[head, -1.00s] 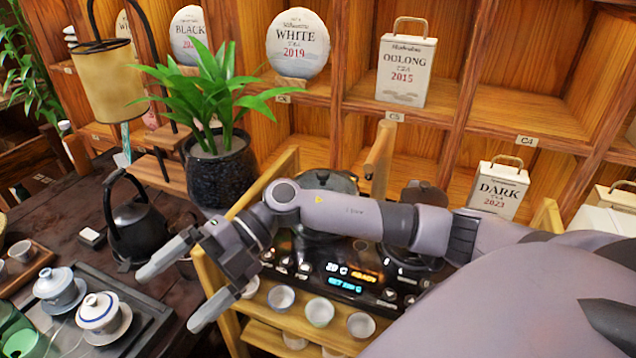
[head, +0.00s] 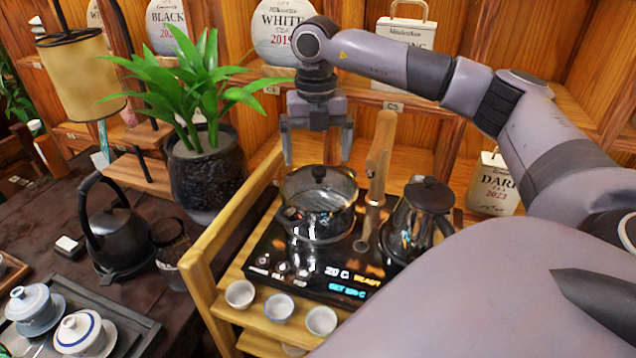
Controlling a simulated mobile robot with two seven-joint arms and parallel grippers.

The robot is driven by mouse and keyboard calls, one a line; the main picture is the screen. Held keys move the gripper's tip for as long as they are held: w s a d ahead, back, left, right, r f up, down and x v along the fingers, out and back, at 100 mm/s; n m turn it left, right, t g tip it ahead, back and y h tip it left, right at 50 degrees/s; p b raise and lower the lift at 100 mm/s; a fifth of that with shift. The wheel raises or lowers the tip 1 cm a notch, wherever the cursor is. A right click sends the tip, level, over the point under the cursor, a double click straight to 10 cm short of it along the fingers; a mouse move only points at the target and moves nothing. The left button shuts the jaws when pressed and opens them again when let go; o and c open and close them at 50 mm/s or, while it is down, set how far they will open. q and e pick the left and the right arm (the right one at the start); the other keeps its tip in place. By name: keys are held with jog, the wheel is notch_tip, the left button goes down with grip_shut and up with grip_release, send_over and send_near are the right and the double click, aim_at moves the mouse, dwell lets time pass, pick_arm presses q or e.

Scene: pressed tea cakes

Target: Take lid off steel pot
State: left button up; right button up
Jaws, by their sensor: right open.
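The steel pot (head: 318,224) stands on the left part of a black cooker panel. My left gripper is not in view.
The black cooker (head: 290,270) sits on a wooden stand (head: 200,282). A dark kettle (head: 424,215) stands right of the pot, with an upright wooden handle (head: 380,150) between them. A potted plant (head: 207,175) is to the left. Small cups (head: 279,305) line the front.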

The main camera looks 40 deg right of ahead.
aim_at(320, 170)
jog(key=f, duration=0.3)
jog(key=f+p, duration=0.1)
jog(key=f, duration=0.1)
jog(key=shift+d+f, duration=0.3)
jog(key=shift+d, duration=0.1)
grip_shut()
